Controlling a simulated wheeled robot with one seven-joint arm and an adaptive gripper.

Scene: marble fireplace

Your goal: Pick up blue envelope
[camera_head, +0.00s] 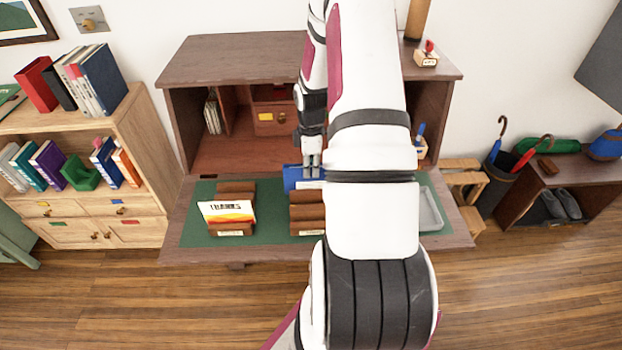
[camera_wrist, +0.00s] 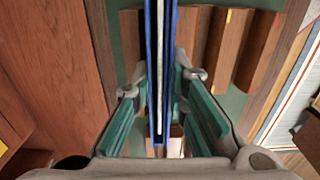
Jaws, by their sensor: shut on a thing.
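The blue envelope (camera_head: 292,178) shows in the head view at the back of the middle brown letter rack (camera_head: 306,212), partly hidden by my arm. In the wrist view the blue envelope (camera_wrist: 160,40) is seen edge-on, with a pale strip along its middle. My gripper (camera_head: 312,164) points down at the envelope's top edge. In the wrist view my gripper (camera_wrist: 160,88) has one finger on each side of the envelope and is shut on it. I cannot tell whether the envelope's lower edge touches the rack or the desk.
A grey tray (camera_head: 430,210) lies at the right. The brown cabinet (camera_head: 200,62) rises behind, with its top above my gripper.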

